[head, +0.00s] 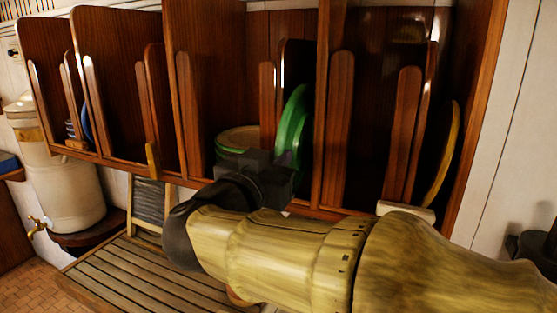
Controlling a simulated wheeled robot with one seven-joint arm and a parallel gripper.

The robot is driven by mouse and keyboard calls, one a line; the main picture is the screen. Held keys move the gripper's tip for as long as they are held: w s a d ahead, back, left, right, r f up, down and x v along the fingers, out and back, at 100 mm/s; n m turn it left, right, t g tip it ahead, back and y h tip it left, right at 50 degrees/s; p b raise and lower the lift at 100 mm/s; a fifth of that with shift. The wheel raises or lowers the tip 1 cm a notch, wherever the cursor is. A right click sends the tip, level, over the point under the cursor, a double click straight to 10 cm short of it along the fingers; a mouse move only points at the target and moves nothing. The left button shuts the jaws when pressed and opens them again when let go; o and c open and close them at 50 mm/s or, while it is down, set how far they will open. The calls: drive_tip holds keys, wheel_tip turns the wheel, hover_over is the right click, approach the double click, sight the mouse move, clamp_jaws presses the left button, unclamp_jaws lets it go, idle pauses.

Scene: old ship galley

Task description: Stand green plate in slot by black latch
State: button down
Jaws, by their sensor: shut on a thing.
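A green plate (293,118) stands upright, nearly edge-on to me, at the right side of the middle bay of the wooden rack (322,120). My dark gripper (285,170) is shut on its lower part. The plate is beside a dark divider, and I cannot tell whether its lower edge rests on the shelf, because my gripper hides it. I cannot make out a black latch; the front lip of this bay is largely hidden behind my gripper and arm.
Flat green-rimmed plates (237,135) lie left of my gripper. A yellow plate (442,155) stands in the right bay, near a cream latch (405,211). A brass-coloured latch (153,160) and blue plates (86,121) are leftward. A slatted bench (140,270) lies below.

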sight(294, 153)
drive_tip(key=shift+p+x, duration=0.6)
drive_tip(key=shift+x, duration=2.95)
drive_tip(key=shift+w+f+b, duration=0.2)
drive_tip(key=shift+f+b, duration=0.25)
drive_tip(key=shift+f, duration=0.4)
drive_tip(key=c, duration=1.4)
unclamp_jaws()
drive_tip(key=shift+s+d, duration=0.1)
drive_tip(key=shift+c, duration=0.2)
drive_tip(key=shift+f, duration=0.1)
drive_tip(key=o, duration=0.3)
drive_tip(key=shift+s+a+f, duration=0.15)
drive_tip(key=shift+s+a, duration=0.1)
drive_tip(key=shift+v, duration=0.9)
